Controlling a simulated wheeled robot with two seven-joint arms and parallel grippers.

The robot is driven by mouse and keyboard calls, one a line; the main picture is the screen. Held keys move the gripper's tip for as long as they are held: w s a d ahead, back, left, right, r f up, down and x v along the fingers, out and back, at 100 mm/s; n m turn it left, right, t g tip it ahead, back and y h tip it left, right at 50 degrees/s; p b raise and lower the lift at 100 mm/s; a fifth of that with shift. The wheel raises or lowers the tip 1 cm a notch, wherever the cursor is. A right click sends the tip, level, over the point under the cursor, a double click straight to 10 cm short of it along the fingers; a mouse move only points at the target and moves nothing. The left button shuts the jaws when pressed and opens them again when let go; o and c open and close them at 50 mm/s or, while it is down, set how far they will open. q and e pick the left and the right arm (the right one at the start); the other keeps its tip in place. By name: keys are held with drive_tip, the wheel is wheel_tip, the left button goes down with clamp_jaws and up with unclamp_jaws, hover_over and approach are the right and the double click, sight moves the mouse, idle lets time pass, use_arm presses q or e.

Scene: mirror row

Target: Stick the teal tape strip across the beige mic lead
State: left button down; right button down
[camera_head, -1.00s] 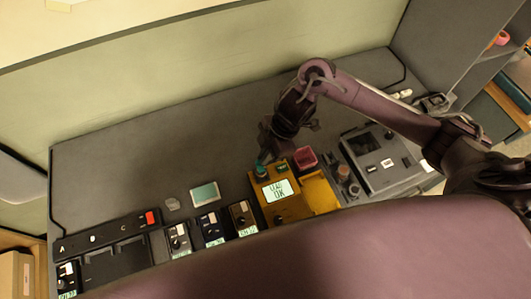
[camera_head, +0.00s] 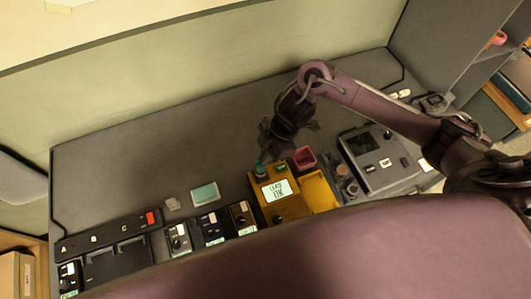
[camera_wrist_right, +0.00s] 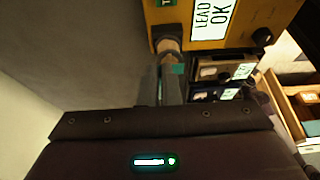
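My right gripper (camera_head: 265,155) is at the upper left corner of the yellow tester (camera_head: 283,199), whose display reads LEAD OK. In the right wrist view its narrow fingers (camera_wrist_right: 172,80) look shut, with a small teal piece (camera_wrist_right: 178,69) at them, seemingly the teal tape strip. A beige-brown round end (camera_wrist_right: 168,45), likely of the beige mic lead, meets the tester's edge just beyond the fingertips. The fingers hide most of the lead, and whether the teal touches it cannot be told. A teal spot (camera_head: 260,168) also shows below the gripper in the head view. My left gripper is out of view.
A pale teal pad (camera_head: 204,194) lies left of the tester. Several small black packs (camera_head: 211,229) and a rack marked A, B, C (camera_head: 108,237) line the front.

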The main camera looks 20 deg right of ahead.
drive_tip(key=shift+f+b, duration=0.3)
drive_tip(key=shift+f, duration=0.3)
idle(0.8)
idle(0.4)
drive_tip(key=c, duration=1.6)
unclamp_jaws()
drive_tip(key=shift+o, duration=0.2)
drive_tip(key=v, duration=0.7)
drive_tip(key=shift+d+r, duration=0.2)
drive_tip(key=shift+r, duration=0.15)
